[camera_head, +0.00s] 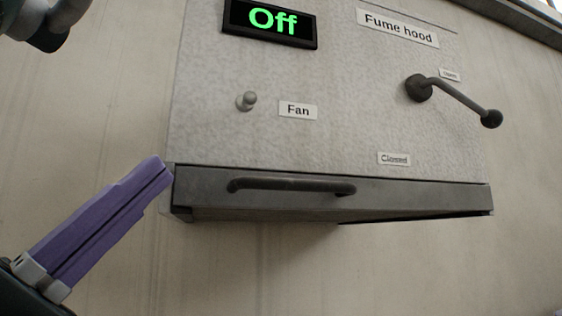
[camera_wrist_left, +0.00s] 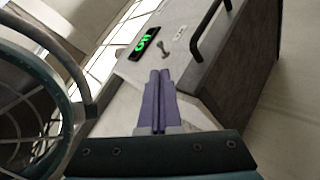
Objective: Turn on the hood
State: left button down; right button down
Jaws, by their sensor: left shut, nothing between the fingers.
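The fume hood panel (camera_head: 345,75) is a grey speckled box on the wall. Its display (camera_head: 269,21) reads "Off" in green. A small metal toggle switch (camera_head: 246,101) sits below the display, left of the "Fan" label (camera_head: 298,110). My left gripper (camera_head: 165,165), with purple fingers, is shut and empty at the hood's lower left corner, below and left of the switch. In the left wrist view its closed fingers (camera_wrist_left: 160,75) point toward the display (camera_wrist_left: 145,43) and the toggle switch (camera_wrist_left: 164,48), apart from the switch.
A dark bar handle (camera_head: 290,187) runs along the hood's lower front edge. A lever with a black knob (camera_head: 490,118) sticks out at the right, between an upper label and a "Closed" label (camera_head: 394,159). The wall left of the hood is bare.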

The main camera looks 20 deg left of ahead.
aim_at(218, 119)
pick_arm(q)
jog(key=p+x, duration=0.5)
jog(key=x, duration=0.3)
jog(key=shift+r+p, duration=0.35)
jog(key=shift+p, duration=0.05)
jog(key=shift+w+d+r+p, duration=0.35)
jog(key=shift+w+r, duration=0.05)
jog(key=shift+w, duration=0.15)
jog(key=n+y+p, duration=0.2)
jog(key=r+n+y+p, duration=0.1)
jog(key=n+y+p, duration=0.2)
jog(key=s+r+n+y+p, duration=0.1)
jog(key=n+y+p, duration=0.1)
jog(key=n+p, duration=0.1)
jog(key=shift+d+y, duration=0.3)
jog(key=shift+y, duration=0.1)
jog(key=shift+s+d+r+n+g+y+p, duration=0.15)
jog(key=shift+n+g+y+p, duration=0.15)
jog(key=shift+n+y+p, duration=0.55)
jog(key=shift+p, duration=0.45)
